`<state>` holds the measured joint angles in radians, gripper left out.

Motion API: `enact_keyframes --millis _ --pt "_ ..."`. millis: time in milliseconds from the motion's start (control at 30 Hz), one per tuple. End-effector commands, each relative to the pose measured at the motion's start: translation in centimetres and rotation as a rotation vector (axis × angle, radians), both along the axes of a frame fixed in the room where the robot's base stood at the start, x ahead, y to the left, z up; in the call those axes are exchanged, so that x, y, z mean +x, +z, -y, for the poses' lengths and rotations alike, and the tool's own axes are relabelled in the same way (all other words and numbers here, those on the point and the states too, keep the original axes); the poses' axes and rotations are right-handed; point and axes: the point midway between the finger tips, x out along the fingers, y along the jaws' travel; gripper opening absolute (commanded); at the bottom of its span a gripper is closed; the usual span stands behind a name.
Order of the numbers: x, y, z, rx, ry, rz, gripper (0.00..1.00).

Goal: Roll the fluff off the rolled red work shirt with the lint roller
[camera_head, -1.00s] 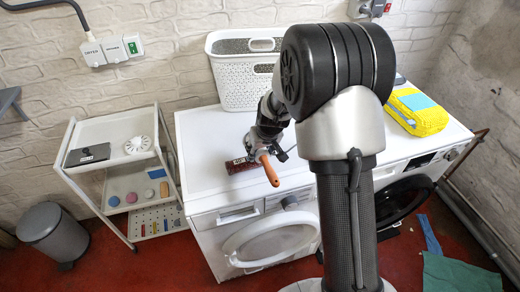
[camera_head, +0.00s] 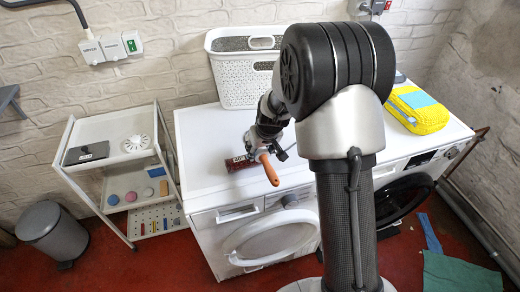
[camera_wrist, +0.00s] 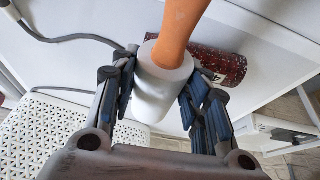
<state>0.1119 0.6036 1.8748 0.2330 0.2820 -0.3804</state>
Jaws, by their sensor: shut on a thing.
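The rolled red work shirt (camera_head: 241,164) lies on top of the left white machine, near its front edge. In the wrist view the shirt (camera_wrist: 222,66) is a dark red roll with pale specks and a white tag. My gripper (camera_head: 262,150) is shut on the lint roller, with its blue-padded fingers (camera_wrist: 158,88) on both sides of the white roller head (camera_wrist: 160,95). The lint roller's orange handle (camera_head: 269,170) points toward the front edge. The roller head is beside the shirt; I cannot tell whether they touch. My gripper hides part of the shirt's right end.
A white perforated basket (camera_head: 240,85) stands behind my gripper. A yellow bundle with a blue cloth (camera_head: 420,108) lies on the right machine (camera_head: 456,133). A white trolley (camera_head: 112,119) stands at left. The left part of the machine top (camera_head: 200,130) is clear.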

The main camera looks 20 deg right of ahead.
Motion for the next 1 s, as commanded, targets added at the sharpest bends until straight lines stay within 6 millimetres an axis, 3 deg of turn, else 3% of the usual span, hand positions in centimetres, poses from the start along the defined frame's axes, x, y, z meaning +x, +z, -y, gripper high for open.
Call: enact_keyframes --millis 433,1000 --pt "0.0 -0.4 -0.2 0.000 0.000 0.000 0.16" --pt "-0.2 -0.2 -2.7 0.000 0.001 -0.001 0.16"
